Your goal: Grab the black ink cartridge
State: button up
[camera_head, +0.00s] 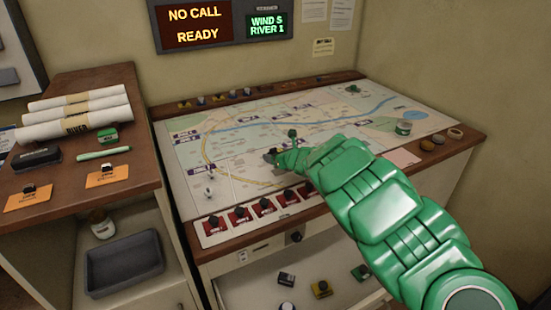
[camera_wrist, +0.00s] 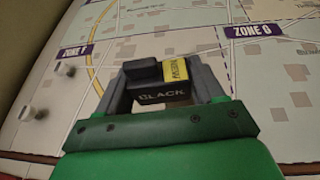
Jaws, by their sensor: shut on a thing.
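The black ink cartridge (camera_wrist: 150,95) is a small dark block with "BLACK" lettering and a yellow label on its right end. My gripper (camera_wrist: 163,80) is shut on it, with one grey finger on each side. In the head view my green arm reaches over the map table, and my gripper (camera_head: 277,163) is above the middle of the map. The cartridge shows there only as a small dark shape, partly hidden by the gripper.
The map console (camera_head: 235,175) has red-based knobs along its front edge and a tin (camera_head: 403,128) at right. An open drawer (camera_head: 260,290) below holds several small blocks. The wooden side desk (camera_head: 120,175) carries rolled maps (camera_head: 75,115). A grey tray (camera_head: 123,265) sits below it.

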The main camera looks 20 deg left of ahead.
jog(key=s+r, duration=0.1)
jog(key=d+r, duration=0.1)
jog(key=shift+s+r, duration=0.3)
jog(key=shift+s, duration=0.05)
send_near(275, 152)
jog(key=shift+s+a+r, duration=0.25)
jog(key=shift+s+a, duration=0.2)
jog(key=shift+s, duration=0.35)
jog(key=shift+s+a+r, duration=0.2)
jog(key=shift+s+a, duration=0.2)
jog(key=shift+s, duration=0.4)
